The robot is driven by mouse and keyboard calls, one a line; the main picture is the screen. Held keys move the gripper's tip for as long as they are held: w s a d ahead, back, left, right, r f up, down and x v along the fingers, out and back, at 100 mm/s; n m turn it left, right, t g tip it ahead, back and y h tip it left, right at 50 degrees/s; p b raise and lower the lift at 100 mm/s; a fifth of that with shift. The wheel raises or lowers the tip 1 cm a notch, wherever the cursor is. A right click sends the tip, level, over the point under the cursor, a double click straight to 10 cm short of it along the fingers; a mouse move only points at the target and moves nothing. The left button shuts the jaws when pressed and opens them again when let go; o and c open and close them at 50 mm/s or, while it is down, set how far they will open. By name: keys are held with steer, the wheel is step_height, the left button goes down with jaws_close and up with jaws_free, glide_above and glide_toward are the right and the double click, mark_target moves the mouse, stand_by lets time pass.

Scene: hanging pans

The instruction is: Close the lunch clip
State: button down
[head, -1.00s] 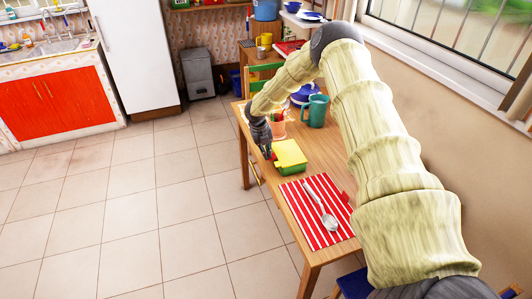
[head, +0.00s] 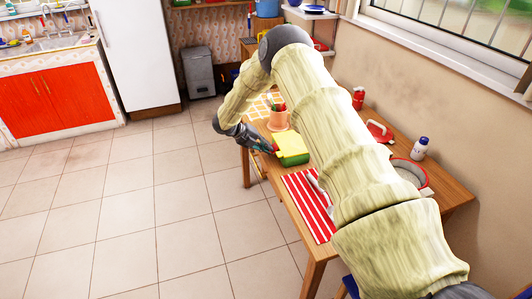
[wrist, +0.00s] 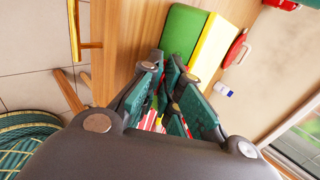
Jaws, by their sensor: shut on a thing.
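The lunch box has a green body (head: 294,160) and a yellow lid (head: 289,143). It sits on the wooden table near its left edge, and its green body (wrist: 180,32) and yellow lid (wrist: 213,50) also show in the wrist view. A small red clip (head: 276,148) shows at the box's left side. My gripper (head: 268,147) reaches in from the left, nearly level, with its fingertips at the clip. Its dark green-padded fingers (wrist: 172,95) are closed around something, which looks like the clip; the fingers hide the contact. I cannot tell whether the clip is fastened.
A red-and-white striped mat (head: 308,205) lies in front of the box. A pink cup (head: 278,120) with utensils stands behind it. A white bottle (head: 420,147), a red lid (head: 380,132) and a red-rimmed pan (head: 409,172) are at the right. Open floor (head: 130,220) lies left of the table.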

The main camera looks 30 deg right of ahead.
mark_target(269, 157)
step_height(269, 157, down, 3)
steer(key=g+h+b, duration=0.1)
steer(key=h+b, duration=0.4)
steer(key=b, duration=0.2)
steer(key=shift+d, duration=0.15)
steer(key=h+b, duration=0.1)
steer(key=b, duration=0.1)
steer(key=g+h+b, duration=0.1)
steer(key=shift+s+d+f+b, duration=0.15)
steer(key=shift+d+b, duration=0.1)
steer(key=shift+b, duration=0.1)
steer(key=shift+d+h+b, duration=0.15)
steer(key=shift+h+b, duration=0.35)
steer(key=shift+h, duration=0.2)
steer(key=c, duration=1.6)
jaws_free()
steer(key=shift+s, duration=0.15)
